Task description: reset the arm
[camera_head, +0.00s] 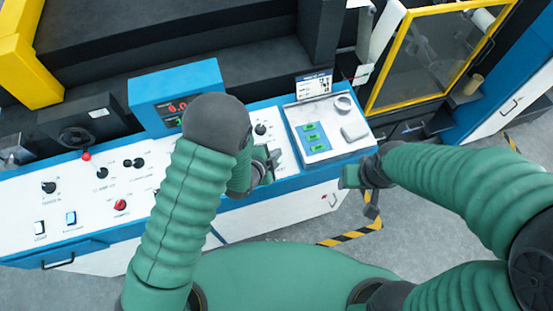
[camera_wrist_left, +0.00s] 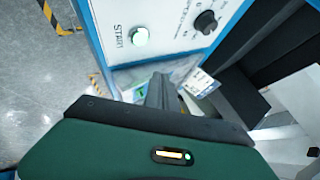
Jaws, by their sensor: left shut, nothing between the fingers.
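My left arm, in a green sleeve, comes in from the lower left in the head view. My left gripper (camera_head: 268,165) is shut and empty, over the white control panel (camera_head: 90,205).
A tray with green-labelled items (camera_head: 318,140) sits at the panel's right end. A blue display box (camera_head: 176,95) stands behind the panel. A yellow-framed machine door (camera_head: 430,55) is at back right. Grey floor with striped tape (camera_head: 350,236) lies in front.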

